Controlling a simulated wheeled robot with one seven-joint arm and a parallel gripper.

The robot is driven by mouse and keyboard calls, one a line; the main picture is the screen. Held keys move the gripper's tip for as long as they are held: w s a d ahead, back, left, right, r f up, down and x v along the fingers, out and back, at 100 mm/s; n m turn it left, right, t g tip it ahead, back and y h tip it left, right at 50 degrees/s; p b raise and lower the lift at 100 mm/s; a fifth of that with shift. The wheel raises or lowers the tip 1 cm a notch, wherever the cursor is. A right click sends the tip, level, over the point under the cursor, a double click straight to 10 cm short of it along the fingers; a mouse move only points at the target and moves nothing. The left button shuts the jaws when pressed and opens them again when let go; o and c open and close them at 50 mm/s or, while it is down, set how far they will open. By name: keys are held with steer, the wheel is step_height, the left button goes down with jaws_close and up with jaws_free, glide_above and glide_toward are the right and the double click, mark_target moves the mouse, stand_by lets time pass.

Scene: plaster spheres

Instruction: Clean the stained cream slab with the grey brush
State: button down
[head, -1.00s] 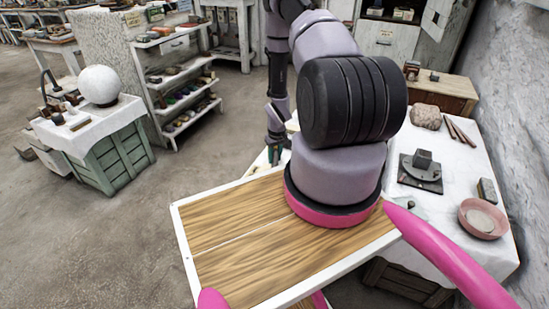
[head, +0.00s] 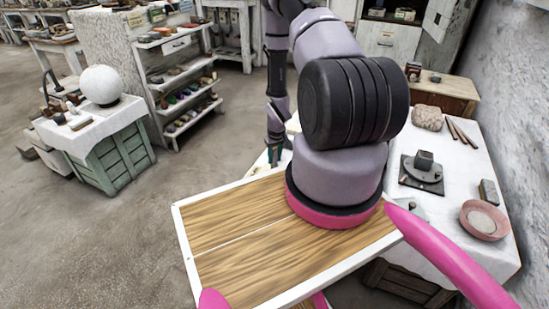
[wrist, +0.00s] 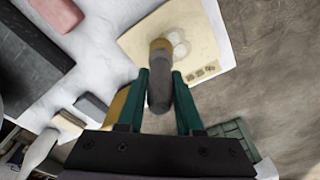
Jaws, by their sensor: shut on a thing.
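The cream slab (wrist: 140,40) lies on a white cloth near the table edge in the wrist view. It carries pale round stains (wrist: 180,46) and a row of small dark square marks (wrist: 201,72). My gripper (wrist: 160,76) has green fingers and is shut on the grey brush (wrist: 158,96), whose tan end overlaps the slab in the picture. I cannot tell whether the brush touches the slab. In the head view my gripper (head: 275,152) is small beyond my arm, and the brush and slab are not clear there.
The wrist view shows a dark block (wrist: 28,62), a pink block (wrist: 56,12) and a small grey block (wrist: 91,105) on the cloth. Bare floor (wrist: 270,70) lies beyond the slab. A right-hand table holds a pink bowl (head: 484,218); a white sphere (head: 100,84) stands at left.

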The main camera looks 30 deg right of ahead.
steer(key=shift+f, duration=0.6)
steer(key=shift+s+a, duration=0.45)
steer(key=shift+a, duration=0.15)
steer(key=shift+w+d, duration=0.9)
steer(key=shift+d, duration=0.3)
steer(key=shift+s+a, duration=0.9)
steer(key=shift+a, duration=0.3)
steer(key=shift+d, duration=0.1)
